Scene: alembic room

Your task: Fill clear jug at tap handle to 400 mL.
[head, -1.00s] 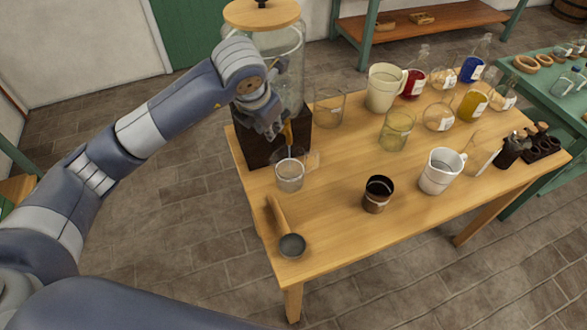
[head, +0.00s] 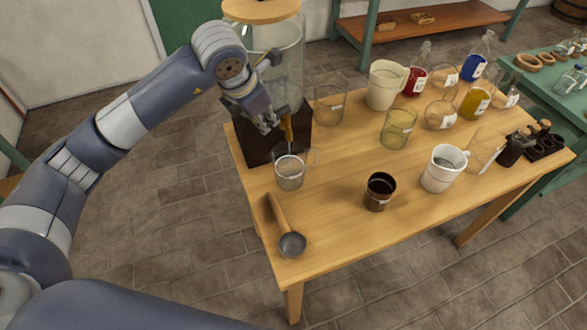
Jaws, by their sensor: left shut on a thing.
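The clear jug (head: 290,174) stands upright on the wooden table near its left end, below the tap of a large glass dispenser (head: 284,72) on a dark block. A thin stream or spout tip shows above its mouth; I cannot tell which. The jug's fill level and marks are too small to read. The brown tap handle (head: 287,130) sticks out at the front of the block. My left gripper (head: 273,126) is at the tap, shut on the handle, and partly hides it. My right gripper is not in view.
A dark cup (head: 380,190) and a white mug (head: 442,168) stand to the right. Several jugs and flasks fill the back. The table (head: 328,222) is clear between ladle and dark cup.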

